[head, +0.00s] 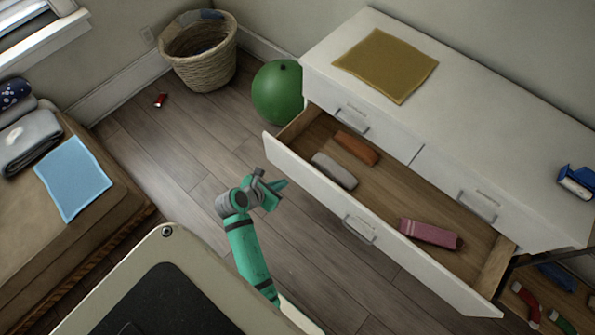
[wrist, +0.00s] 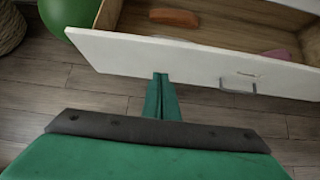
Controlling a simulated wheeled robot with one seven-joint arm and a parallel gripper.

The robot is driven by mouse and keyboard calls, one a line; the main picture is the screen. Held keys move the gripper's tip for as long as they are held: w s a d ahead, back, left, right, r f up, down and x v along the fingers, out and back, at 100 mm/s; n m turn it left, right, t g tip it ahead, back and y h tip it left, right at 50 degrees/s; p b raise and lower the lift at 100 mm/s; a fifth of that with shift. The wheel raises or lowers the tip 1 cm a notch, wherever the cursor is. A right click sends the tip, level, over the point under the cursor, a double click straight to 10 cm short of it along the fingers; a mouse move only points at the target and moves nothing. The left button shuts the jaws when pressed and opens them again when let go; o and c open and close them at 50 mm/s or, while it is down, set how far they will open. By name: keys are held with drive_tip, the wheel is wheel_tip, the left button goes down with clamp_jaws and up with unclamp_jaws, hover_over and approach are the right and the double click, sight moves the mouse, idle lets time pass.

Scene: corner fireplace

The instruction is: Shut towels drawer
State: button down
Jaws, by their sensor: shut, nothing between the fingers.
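The towels drawer (head: 385,243) is a wide white drawer pulled well out of the white dresser (head: 470,85). Rolled towels lie inside it: an orange one (head: 357,148), a grey one (head: 334,171) and a pink one (head: 430,234). Its front has a metal handle (head: 360,229). In the wrist view the drawer front (wrist: 190,62) spans the top, with its handle (wrist: 238,86) to the right. My green gripper (head: 277,186) is shut and empty, in front of the drawer's left part. In the wrist view its fingertips (wrist: 160,76) overlap the front's lower edge; I cannot tell whether they touch.
A green ball (head: 278,92) rests by the dresser's left end. A wicker basket (head: 198,52) stands in the back corner. A bed or bench with a blue cloth (head: 73,178) is at left.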

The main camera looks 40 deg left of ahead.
approach(306, 169)
wheel_tip(306, 169, down, 3)
drive_tip(key=shift+w+d+f, duration=0.1)
drive_tip(key=shift+w+f, duration=0.05)
drive_tip(key=shift+w, duration=0.8)
drive_tip(key=shift+w+d+f, duration=0.1)
drive_tip(key=shift+w+f, duration=0.05)
drive_tip(key=shift+w, duration=0.8)
